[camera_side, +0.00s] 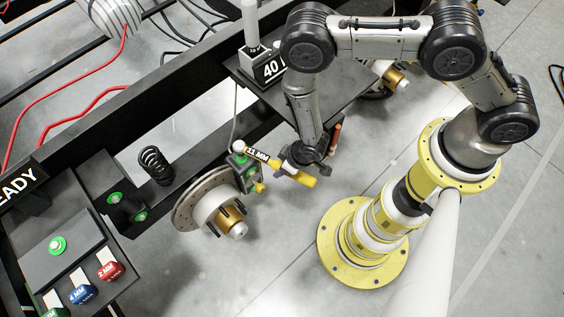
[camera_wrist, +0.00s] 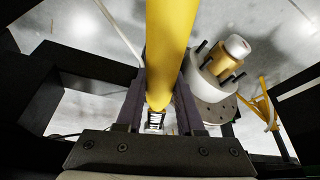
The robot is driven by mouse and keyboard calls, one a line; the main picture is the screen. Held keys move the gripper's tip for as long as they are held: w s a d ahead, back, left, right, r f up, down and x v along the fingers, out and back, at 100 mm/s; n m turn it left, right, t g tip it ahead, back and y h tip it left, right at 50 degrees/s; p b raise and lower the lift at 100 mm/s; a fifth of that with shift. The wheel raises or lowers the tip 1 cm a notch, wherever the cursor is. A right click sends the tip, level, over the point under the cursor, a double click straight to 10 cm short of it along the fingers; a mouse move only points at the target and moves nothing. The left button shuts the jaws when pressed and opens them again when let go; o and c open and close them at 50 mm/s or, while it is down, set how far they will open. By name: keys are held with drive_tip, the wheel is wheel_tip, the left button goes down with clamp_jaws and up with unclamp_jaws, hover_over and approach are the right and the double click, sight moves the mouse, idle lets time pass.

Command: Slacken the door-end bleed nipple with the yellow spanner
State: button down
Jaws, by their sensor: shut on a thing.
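The yellow spanner (camera_side: 302,179) is held by my gripper (camera_side: 291,166), with its handle sticking out to the lower right. Its black label, ending in "MM", points left towards a dark brake caliper (camera_side: 241,171). In the wrist view, the yellow handle (camera_wrist: 168,45) runs between the two dark fingers of my gripper (camera_wrist: 160,100), which are shut on it. A white round end (camera_side: 239,147) shows at the label's left, at the top of the caliper. The bleed nipple cannot be told clearly, nor whether the spanner is seated on it.
The brake disc (camera_side: 190,204) with its gold hub stands below left of the caliper; the hub (camera_wrist: 232,58) shows right in the wrist view. A coil spring (camera_side: 156,164) and black chassis beam (camera_side: 110,97) lie left. A "40" block (camera_side: 268,70) is behind.

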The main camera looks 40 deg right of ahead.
drive_tip(key=a+f+m+h, duration=0.1)
drive_tip(key=a+m+h, duration=0.2)
drive_tip(key=a+m, duration=0.5)
drive_tip(key=shift+w+a, duration=0.25)
drive_tip(key=shift+a, duration=0.95)
drive_tip(key=shift+f, duration=0.9)
drive_tip(key=d+n+y, duration=0.3)
drive_tip(key=d+n, duration=0.5)
drive_tip(key=d, duration=0.2)
drive_tip(key=shift+d, duration=0.3)
idle(1.6)
drive_tip(key=shift+s, duration=0.1)
